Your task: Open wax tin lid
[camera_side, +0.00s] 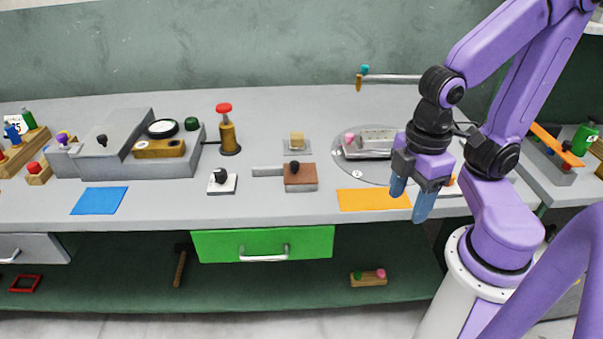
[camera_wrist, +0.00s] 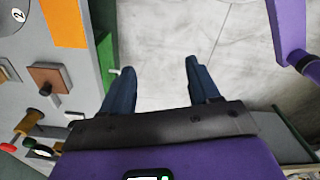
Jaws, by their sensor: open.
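No object is marked as the wax tin, so I cannot be sure which it is. A brown square-topped box with a black knob (camera_side: 301,180) sits mid-bench, closed, with a grey bar on its left. It also shows at the left of the wrist view (camera_wrist: 42,72). A small white block with a black knob (camera_side: 230,186) stands left of it. My gripper (camera_side: 410,198) is open and empty, blue fingers pointing down, right of the brown box near the bench's front edge. In the wrist view, the gripper (camera_wrist: 160,70) has bare floor between its fingers.
An orange mat (camera_side: 370,200) lies beside my gripper, and a blue mat (camera_side: 99,201) lies at left. A green drawer (camera_side: 225,247) is under the bench. A red-topped pump (camera_side: 228,135) and grey press block (camera_side: 115,140) stand behind. A round plate (camera_side: 350,171) carries a grey block.

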